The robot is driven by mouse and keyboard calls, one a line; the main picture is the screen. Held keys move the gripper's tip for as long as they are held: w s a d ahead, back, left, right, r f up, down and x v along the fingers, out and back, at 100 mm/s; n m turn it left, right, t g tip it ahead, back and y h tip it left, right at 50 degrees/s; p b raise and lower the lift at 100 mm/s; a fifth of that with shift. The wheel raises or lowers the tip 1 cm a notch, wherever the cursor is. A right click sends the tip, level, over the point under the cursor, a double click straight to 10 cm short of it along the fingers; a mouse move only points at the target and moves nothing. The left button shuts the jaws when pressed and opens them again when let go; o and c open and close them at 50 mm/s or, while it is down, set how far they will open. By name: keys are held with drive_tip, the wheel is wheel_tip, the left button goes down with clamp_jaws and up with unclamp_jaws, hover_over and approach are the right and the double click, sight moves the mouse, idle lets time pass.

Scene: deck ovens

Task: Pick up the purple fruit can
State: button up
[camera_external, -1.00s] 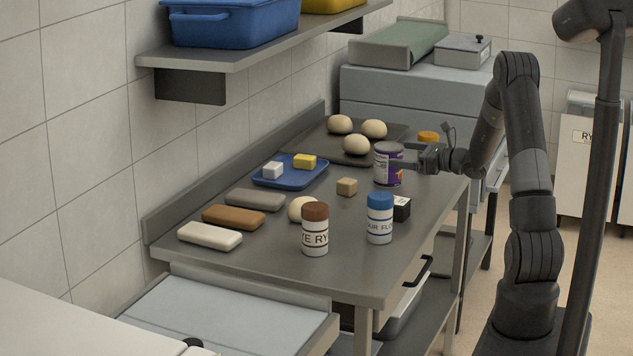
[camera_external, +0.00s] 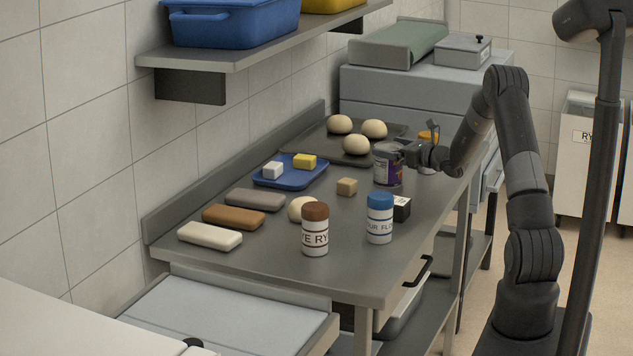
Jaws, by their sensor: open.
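The purple fruit can (camera_external: 387,171) stands upright on the steel table, toward its far right part, with a grey top and a purple label. My gripper (camera_external: 404,152) is at the can's upper right side, near its rim. The jaws are open. The fingers partly overlap the can in this view, and I cannot tell whether they touch it.
An orange-lidded jar (camera_external: 428,137) stands behind my gripper. A dark tray (camera_external: 322,146) with dough balls lies behind the can. A small tan cube (camera_external: 347,187), a black box (camera_external: 401,208) and a blue-lidded jar (camera_external: 380,218) stand nearer. A blue tray (camera_external: 312,177) lies left.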

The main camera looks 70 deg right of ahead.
drive_tip(key=shift+w+d, duration=0.1)
drive_tip(key=shift+w, duration=0.45)
drive_tip(key=shift+r, duration=0.1)
drive_tip(key=c, duration=2)
drive_tip(key=shift+r, duration=0.1)
